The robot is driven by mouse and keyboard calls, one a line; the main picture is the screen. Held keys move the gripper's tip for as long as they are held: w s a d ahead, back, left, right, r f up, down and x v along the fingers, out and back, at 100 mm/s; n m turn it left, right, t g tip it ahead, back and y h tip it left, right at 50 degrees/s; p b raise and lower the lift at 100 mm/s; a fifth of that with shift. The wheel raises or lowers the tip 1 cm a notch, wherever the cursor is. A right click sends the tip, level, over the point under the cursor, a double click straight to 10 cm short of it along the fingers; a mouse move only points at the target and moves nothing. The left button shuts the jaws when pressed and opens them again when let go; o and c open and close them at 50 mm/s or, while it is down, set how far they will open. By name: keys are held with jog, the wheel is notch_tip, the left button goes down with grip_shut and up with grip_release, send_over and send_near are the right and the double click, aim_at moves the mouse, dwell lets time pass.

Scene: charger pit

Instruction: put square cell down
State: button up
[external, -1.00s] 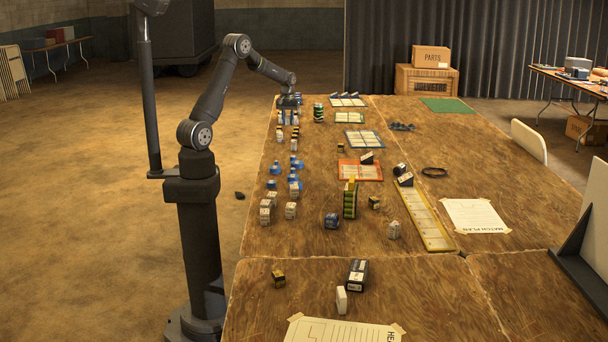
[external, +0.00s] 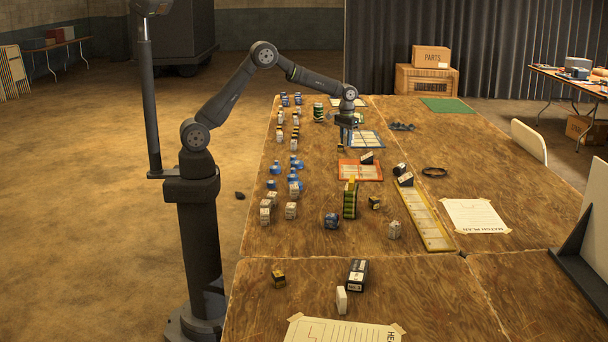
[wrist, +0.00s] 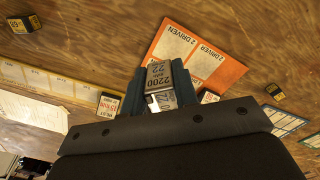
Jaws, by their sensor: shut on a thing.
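My gripper (external: 347,122) hangs over the far part of the table, near the green-edged and blue-edged mats. In the wrist view my gripper (wrist: 160,92) is shut on a square cell (wrist: 158,74), a small grey-and-dark block with "2200" and "22" on its label. The cell sits between the two blue-grey fingers. In the external view the cell is too small and covered to make out. The blue-edged mat (external: 370,141) lies just below and right of my gripper. The orange mat (external: 350,173) lies nearer the camera; it also shows in the wrist view (wrist: 222,72).
Several cells stand in rows along the left table edge, including white ones (external: 291,211). A dark ring (external: 434,172) lies right. The right of the table is mostly clear.

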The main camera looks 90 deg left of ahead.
jog(key=w+d+m, duration=0.2)
jog(key=d+m, duration=0.1)
jog(key=d, duration=1.1)
jog(key=w+d+m, duration=0.2)
jog(key=d, duration=1.1)
jog(key=s+d+m, duration=0.2)
jog(key=d, duration=0.9)
jog(key=s+d+m, duration=0.2)
jog(key=s+d, duration=0.1)
jog(key=d, duration=0.7)
jog(key=s+d+m, duration=0.4)
jog(key=s+d, duration=1)
jog(key=d, duration=0.3)
jog(key=s+d+m, duration=0.4)
jog(key=s+d, duration=1)
jog(key=d, duration=0.2)
send_over(308, 284)
notch_tip(308, 284, down, 12)
jog(key=shift+d, duration=0.1)
jog(key=shift+f, duration=2.05)
